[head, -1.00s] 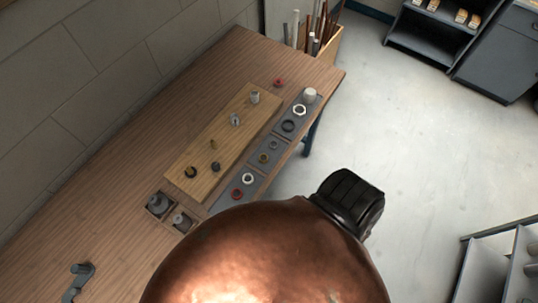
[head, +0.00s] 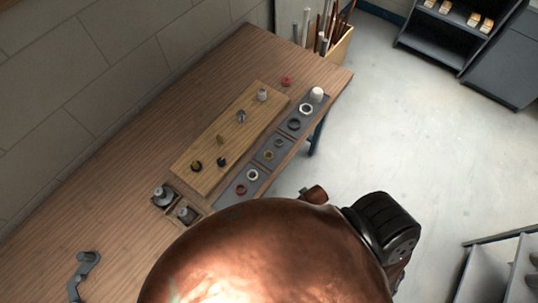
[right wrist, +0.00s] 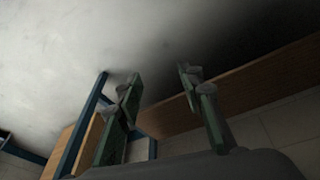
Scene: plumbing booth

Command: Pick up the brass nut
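A small brass-coloured piece (head: 221,140) stands on the wooden board (head: 208,168) on the workbench in the head view. A brownish ring (head: 269,155) lies in the middle section of the dark tray (head: 262,174) beside the board. Both are too small to tell which is the brass nut. My right gripper (right wrist: 160,77) shows in the right wrist view with its two green fingers apart and nothing between them. It points at the floor and the bench's edge, away from these parts. My left gripper is not in view.
The board also holds dark fittings, a grey one (head: 241,116) and a pale one (head: 262,95). Other rings (head: 294,124) lie in the tray. A red piece (head: 286,81) sits behind. A grey tool (head: 84,268) lies at left. The bench (head: 130,145) meets a wall; a pipe crate (head: 342,42) stands beyond.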

